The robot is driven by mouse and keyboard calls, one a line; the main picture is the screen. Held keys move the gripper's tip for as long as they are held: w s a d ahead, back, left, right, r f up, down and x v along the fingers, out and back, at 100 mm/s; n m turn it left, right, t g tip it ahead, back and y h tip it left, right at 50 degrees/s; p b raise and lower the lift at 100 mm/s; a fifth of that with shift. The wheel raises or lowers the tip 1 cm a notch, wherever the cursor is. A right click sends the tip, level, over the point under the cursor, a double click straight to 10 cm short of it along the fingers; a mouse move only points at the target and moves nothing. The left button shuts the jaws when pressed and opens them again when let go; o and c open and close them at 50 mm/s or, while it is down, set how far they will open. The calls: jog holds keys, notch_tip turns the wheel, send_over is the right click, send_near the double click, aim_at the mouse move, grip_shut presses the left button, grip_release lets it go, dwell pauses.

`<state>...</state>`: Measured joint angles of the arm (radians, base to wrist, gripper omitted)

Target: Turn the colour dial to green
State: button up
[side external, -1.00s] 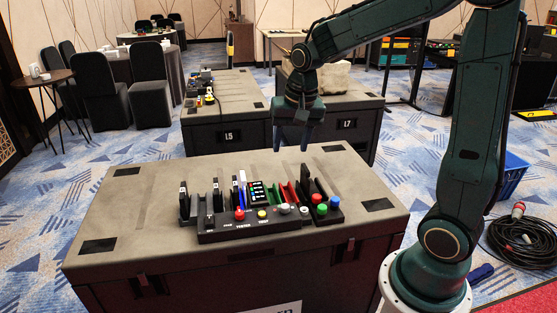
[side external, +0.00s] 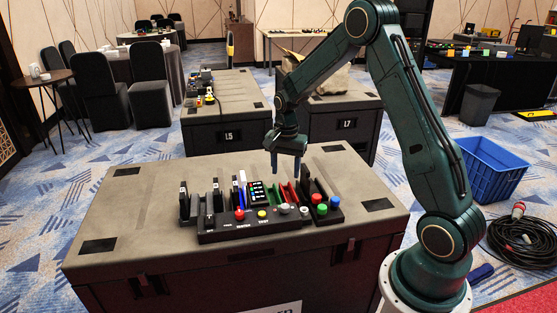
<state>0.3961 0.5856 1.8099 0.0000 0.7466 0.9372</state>
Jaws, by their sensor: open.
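A low black control panel (side external: 222,236) lies on the grey case top. It carries a red button (side external: 239,215), a yellow button (side external: 262,214) and a grey knob (side external: 284,208), with a pale knob (side external: 304,211) at its right end. Which of these is the colour dial, and where it points, is too small to tell. A small screen (side external: 257,192) with coloured rows stands behind the panel. My gripper (side external: 285,171) is open and empty, pointing down above the panel's right half, apart from everything below it.
Upright black slabs (side external: 184,200) stand in holders at the left. Green, red and blue round caps (side external: 322,210) sit on a black block at the right. The large grey case (side external: 130,215) is otherwise mostly clear. Other cases stand behind.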

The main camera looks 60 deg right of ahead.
aim_at(285, 206)
jog(key=shift+f, duration=0.1)
jog(key=shift+f, duration=6.8)
jog(key=c, duration=1)
jog(key=shift+o, duration=0.2)
jog(key=shift+n, duration=0.4)
jog(key=n, duration=0.3)
jog(key=shift+n, duration=2)
